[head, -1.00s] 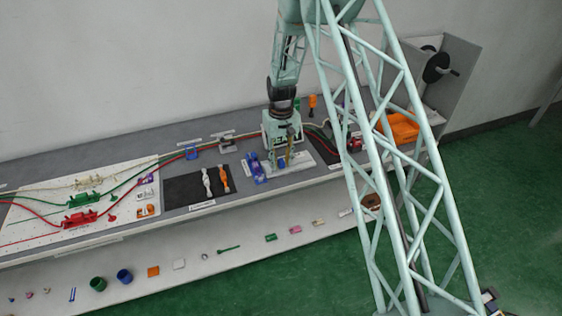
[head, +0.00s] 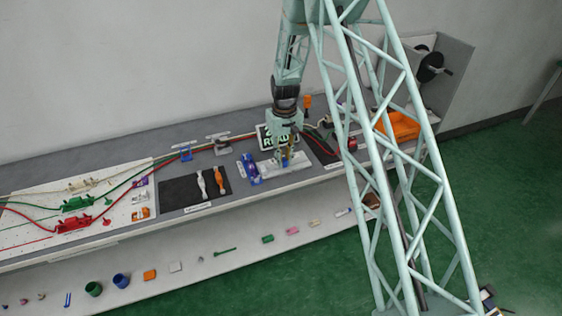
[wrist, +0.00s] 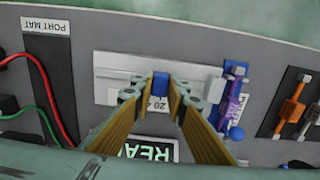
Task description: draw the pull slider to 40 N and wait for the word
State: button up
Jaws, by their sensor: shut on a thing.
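The pull slider's blue handle (wrist: 160,82) stands on a pale grey plate (wrist: 115,68) in the wrist view. My gripper (wrist: 160,92) is shut on the blue handle, one yellowish finger on each side. A white scale label beneath shows "20" and part of a "4"; the fingers hide the rest, so I cannot read the setting. In the head view my gripper (head: 286,161) is over the plate (head: 300,160), and the handle is mostly hidden. A dark sign (wrist: 150,150) with letters beginning "REA" lies behind the plate, partly hidden by a finger; it also shows in the head view (head: 265,135).
A blue and purple lever fixture (wrist: 232,95) stands close beside the plate. Beyond it are orange and white levers on a black mat (head: 180,190). The port mat (wrist: 50,80) with red and green cables is on the other side. Small parts line the lower shelf (head: 210,280).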

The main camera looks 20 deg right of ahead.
aim_at(284, 159)
jog(key=o, duration=0.7)
jog(key=shift+o, duration=0.2)
jog(key=shift+r, duration=0.15)
notch_tip(284, 159, up, 12)
dwell(0.5)
dwell(0.5)
